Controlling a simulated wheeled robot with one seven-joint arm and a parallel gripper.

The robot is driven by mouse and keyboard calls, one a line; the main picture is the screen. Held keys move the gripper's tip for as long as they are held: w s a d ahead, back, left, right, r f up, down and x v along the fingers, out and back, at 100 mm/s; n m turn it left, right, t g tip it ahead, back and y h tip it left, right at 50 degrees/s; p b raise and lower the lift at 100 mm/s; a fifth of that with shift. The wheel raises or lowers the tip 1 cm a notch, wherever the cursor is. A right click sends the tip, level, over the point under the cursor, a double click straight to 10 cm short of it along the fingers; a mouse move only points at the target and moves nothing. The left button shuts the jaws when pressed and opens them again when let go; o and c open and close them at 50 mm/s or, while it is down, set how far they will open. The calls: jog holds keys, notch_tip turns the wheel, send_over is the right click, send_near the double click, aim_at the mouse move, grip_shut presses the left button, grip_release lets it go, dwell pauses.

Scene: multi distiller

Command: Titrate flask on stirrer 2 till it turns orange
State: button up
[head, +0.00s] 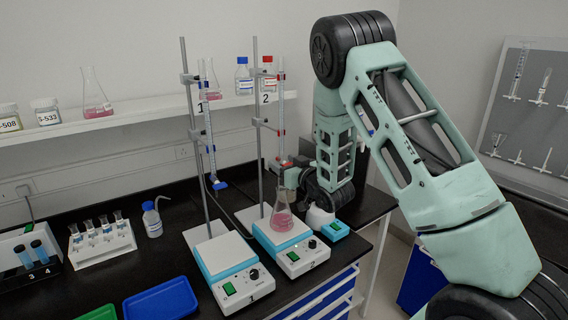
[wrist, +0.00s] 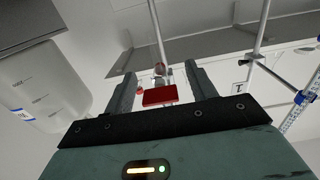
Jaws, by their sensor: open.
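The flask (head: 283,215) stands on stirrer 2 (head: 288,247) in the head view and holds pink liquid. The burette with red fittings (head: 280,105) hangs upright above it on the stand labelled 2. My gripper (wrist: 160,66) is open in the wrist view. The red stopcock handle (wrist: 160,95) lies between its two fingers, with a gap showing on each side. In the head view my gripper is at the burette's lower end, just above the flask, and partly hides the stopcock.
Stirrer 1 (head: 228,268) with its blue-fitted burette (head: 209,135) stands close on the left. A vial rack (head: 103,240), wash bottle (head: 152,220) and blue tray (head: 160,301) are further left. A shelf (head: 140,117) runs behind. A pale vessel (wrist: 45,85) shows in the wrist view.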

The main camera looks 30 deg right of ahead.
jog(key=shift+c, duration=0.3)
jog(key=c, duration=1)
jog(key=shift+o, duration=0.2)
jog(key=shift+d+f+m+b, duration=0.1)
jog(key=shift+m+b, duration=0.35)
jog(key=shift+m, duration=1.25)
jog(key=shift+m+b, duration=0.4)
jog(key=shift+m, duration=1.4)
